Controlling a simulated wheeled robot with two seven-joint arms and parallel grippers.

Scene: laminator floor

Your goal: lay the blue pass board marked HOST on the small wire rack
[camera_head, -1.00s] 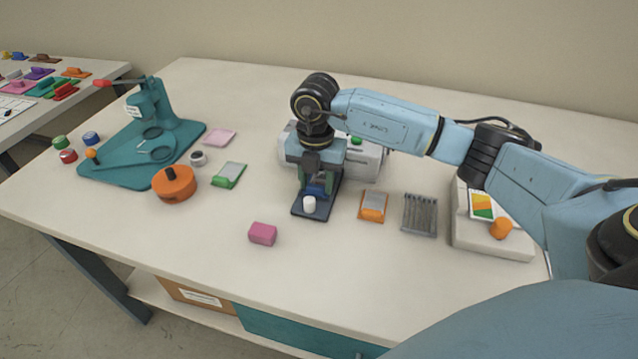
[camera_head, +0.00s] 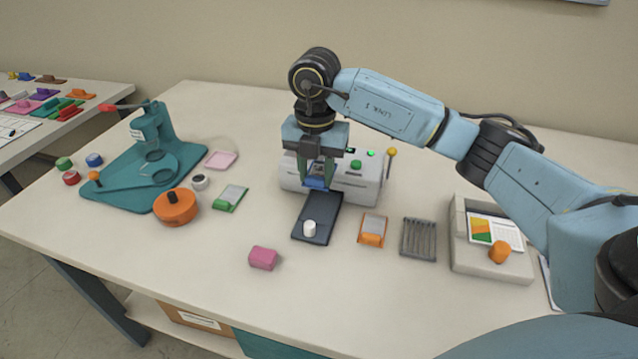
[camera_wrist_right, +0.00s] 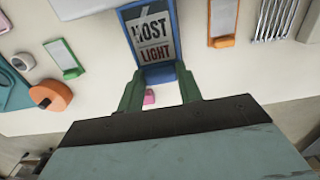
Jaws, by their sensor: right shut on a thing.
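The blue pass board (camera_wrist_right: 150,40) carries a sheet reading HOST, with LIGHT below it. My right gripper (camera_wrist_right: 160,90) is shut on its blue near end, between green fingers. My left gripper is not in view.
A white machine (camera_head: 365,183) stands behind the gripper. The orange-framed card (camera_head: 372,230) lies between slab and rack. A pale tray (camera_head: 470,262) is right of the rack. A pink block (camera_head: 263,258) lies in front; the front table is clear.

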